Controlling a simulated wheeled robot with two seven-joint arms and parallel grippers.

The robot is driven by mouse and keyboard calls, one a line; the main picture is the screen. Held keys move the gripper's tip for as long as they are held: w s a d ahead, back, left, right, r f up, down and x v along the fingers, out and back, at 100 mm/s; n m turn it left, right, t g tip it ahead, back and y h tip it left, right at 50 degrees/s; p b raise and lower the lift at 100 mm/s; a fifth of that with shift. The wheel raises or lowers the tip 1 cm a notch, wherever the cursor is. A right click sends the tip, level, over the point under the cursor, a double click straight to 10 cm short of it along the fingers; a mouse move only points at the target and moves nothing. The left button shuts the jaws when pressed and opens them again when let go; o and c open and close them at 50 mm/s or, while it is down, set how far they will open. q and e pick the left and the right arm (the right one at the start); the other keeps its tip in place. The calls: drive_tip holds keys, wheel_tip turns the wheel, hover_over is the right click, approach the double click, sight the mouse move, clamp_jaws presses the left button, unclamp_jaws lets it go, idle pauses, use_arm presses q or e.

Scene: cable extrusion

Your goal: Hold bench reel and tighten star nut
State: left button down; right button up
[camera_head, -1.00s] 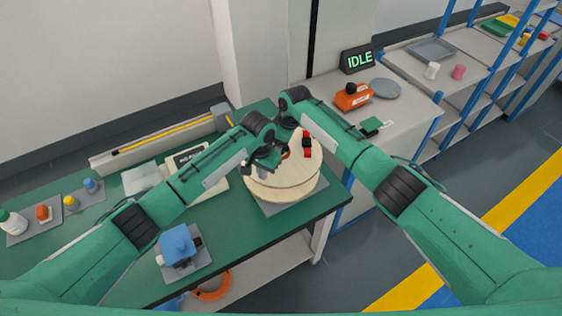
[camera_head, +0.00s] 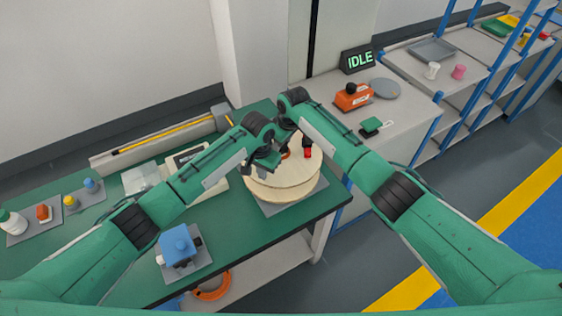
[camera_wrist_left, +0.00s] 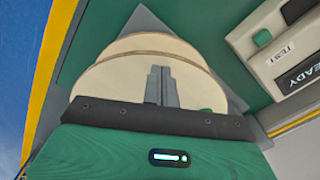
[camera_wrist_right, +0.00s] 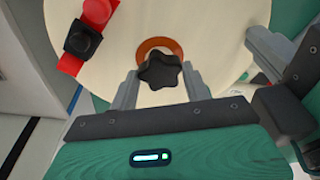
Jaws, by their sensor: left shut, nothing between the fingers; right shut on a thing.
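The bench reel (camera_head: 283,184), with pale wooden round flanges, sits on a grey plate on the green bench. The black star nut (camera_wrist_right: 160,70) is at its centre, in front of an orange-brown ring. My right gripper (camera_wrist_right: 158,78) is shut on the star nut, a finger on either side; in the head view the nut is mostly hidden. My left gripper (camera_wrist_left: 161,72) is shut and empty, its fingers together over the reel's flange. Its fingers also show beside the reel's edge in the right wrist view (camera_wrist_right: 268,57). Whether they touch the flange, I cannot tell.
A red piece with a black knob (camera_wrist_right: 84,38) lies on the reel face. A READY tester (camera_wrist_left: 288,45) stands beside the reel. A blue device (camera_head: 179,246) sits at the bench's front. A side table holds an orange device (camera_head: 352,98) and an IDLE display (camera_head: 358,60).

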drive_tip(key=m+h, duration=0.1)
drive_tip(key=m, duration=0.4)
drive_tip(key=shift+m+t, duration=0.3)
drive_tip(key=shift+t, duration=0.1)
drive_tip(key=m+h, duration=0.1)
drive_tip(key=m, duration=0.4)
drive_tip(key=shift+f+m, duration=0.1)
drive_tip(key=shift+m, duration=0.2)
drive_tip(key=o, duration=0.9)
drive_tip(key=shift+a, duration=0.1)
drive_tip(key=shift+n, duration=0.8)
drive_tip(key=n+y, duration=0.1)
drive_tip(key=n, duration=0.8)
drive_tip(key=shift+g+y, duration=0.3)
drive_tip(key=shift+y, duration=0.1)
drive_tip(key=n, duration=0.3)
drive_tip(key=shift+n+g, duration=0.4)
